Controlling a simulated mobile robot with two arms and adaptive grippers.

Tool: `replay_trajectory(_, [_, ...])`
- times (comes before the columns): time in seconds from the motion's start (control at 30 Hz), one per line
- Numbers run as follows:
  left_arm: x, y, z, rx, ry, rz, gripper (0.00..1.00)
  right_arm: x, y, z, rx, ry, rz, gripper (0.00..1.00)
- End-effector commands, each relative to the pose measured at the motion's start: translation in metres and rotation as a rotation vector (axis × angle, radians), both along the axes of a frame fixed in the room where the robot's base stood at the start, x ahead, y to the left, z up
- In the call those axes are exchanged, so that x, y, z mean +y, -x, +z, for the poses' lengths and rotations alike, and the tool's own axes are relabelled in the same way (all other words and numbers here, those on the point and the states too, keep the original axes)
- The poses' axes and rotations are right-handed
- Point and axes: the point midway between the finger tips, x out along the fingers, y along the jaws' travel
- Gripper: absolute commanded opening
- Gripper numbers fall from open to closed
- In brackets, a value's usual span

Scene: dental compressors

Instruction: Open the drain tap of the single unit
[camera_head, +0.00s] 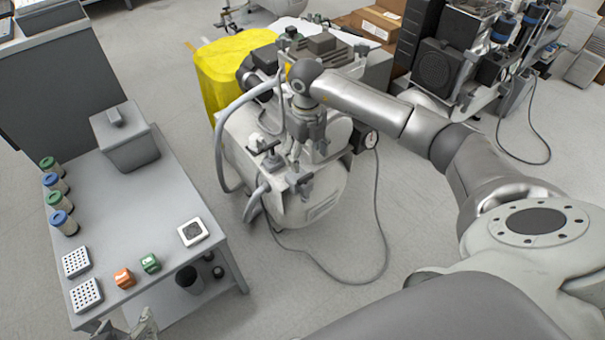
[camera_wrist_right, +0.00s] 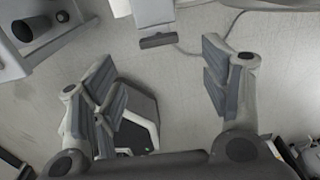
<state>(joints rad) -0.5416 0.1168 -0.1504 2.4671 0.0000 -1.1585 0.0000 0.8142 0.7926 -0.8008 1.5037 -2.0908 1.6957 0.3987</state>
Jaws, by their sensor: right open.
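The single unit (camera_head: 322,200) is a compressor with a pale tank, standing on the floor in the middle of the head view. My right gripper (camera_head: 285,172) points down in front of the tank, open and empty. In the wrist view, bare floor shows between its spread fingers (camera_wrist_right: 165,92), and a pale part with a dark foot (camera_wrist_right: 156,25) lies beyond them. I cannot make out the drain tap in either view. My left gripper (camera_head: 132,328) shows only partly at the bottom edge; its opening is unclear.
A yellow cover (camera_head: 225,70) is behind the unit.

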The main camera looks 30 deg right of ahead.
Motion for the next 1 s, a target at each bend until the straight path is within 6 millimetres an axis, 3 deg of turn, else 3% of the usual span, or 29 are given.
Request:
replay_trajectory(0.2, [-0.012, -0.031, 0.022, -0.186, 0.042, -0.014, 0.57, 0.001, 0.001, -0.036, 0.002, -0.003, 0.0, 0.7])
replay_trajectory(0.5, [-0.024, -0.058, 0.059, -0.414, 0.095, -0.029, 0.57, 0.001, 0.0, -0.07, 0.0, -0.003, 0.0, 0.7])
replay_trajectory(0.73, [-0.028, -0.066, 0.075, -0.499, 0.115, -0.035, 0.57, 0.001, 0.0, -0.082, -0.001, -0.003, 0.001, 0.7])
replay_trajectory(1.0, [-0.029, -0.067, 0.077, -0.51, 0.118, -0.036, 0.57, 0.001, 0.0, -0.083, -0.001, -0.003, 0.001, 0.7])
